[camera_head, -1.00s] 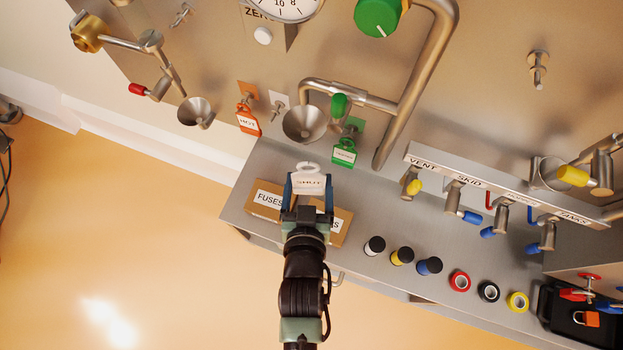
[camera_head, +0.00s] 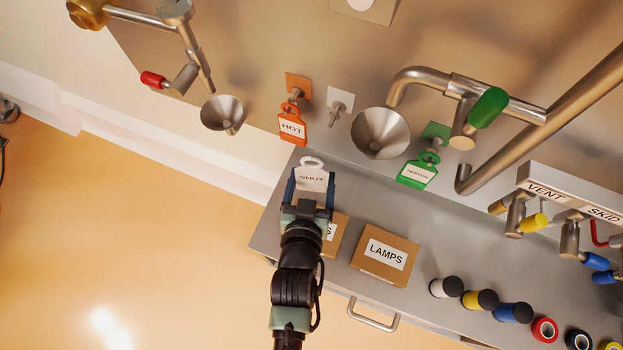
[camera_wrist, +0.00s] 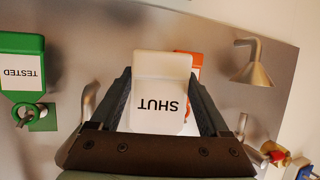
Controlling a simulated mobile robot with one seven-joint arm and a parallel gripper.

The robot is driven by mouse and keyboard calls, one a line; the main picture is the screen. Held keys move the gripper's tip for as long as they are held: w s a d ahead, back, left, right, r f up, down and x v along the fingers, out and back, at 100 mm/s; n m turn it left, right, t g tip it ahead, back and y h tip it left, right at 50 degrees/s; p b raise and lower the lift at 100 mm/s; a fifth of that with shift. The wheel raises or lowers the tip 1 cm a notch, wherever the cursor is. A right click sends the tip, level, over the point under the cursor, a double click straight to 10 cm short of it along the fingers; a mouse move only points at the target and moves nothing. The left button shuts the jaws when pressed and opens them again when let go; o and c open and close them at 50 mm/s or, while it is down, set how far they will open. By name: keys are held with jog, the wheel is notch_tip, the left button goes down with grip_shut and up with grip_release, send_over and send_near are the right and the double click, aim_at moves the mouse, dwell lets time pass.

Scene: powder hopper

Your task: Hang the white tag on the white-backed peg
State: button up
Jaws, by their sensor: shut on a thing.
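The white tag (camera_head: 313,177), lettered SHUT, is held in my gripper (camera_head: 310,190), with its ring at the top pointing toward the panel. In the wrist view the white tag (camera_wrist: 161,98) sits between the two fingers, its lettering upside down. The white-backed peg (camera_head: 337,107) is bare, on the panel above and slightly right of the tag in the head view. My gripper is apart from the peg.
An orange HOT tag (camera_head: 291,127) hangs left of the peg. A metal funnel (camera_head: 380,133) is close on its right, then a green tag (camera_head: 418,173). Another funnel (camera_head: 222,113) is at left. A LAMPS box (camera_head: 385,257) stands on the shelf below.

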aim_at(324, 180)
jog(key=shift+w+d+f+b, duration=0.25)
jog(key=shift+w+d+b, duration=0.25)
jog(key=shift+w, duration=1)
jog(key=shift+w+d+f+b, duration=0.25)
jog(key=shift+w+d+b, duration=0.3)
jog(key=shift+w, duration=1)
jog(key=shift+w+d+f+b, duration=0.25)
jog(key=shift+w+d+b, duration=0.25)
jog(key=shift+w, duration=1)
jog(key=o, duration=1.2)
jog(key=p+v, duration=0.2)
jog(key=v, duration=1.1)
jog(key=shift+p, duration=0.35)
jog(key=shift+f, duration=0.1)
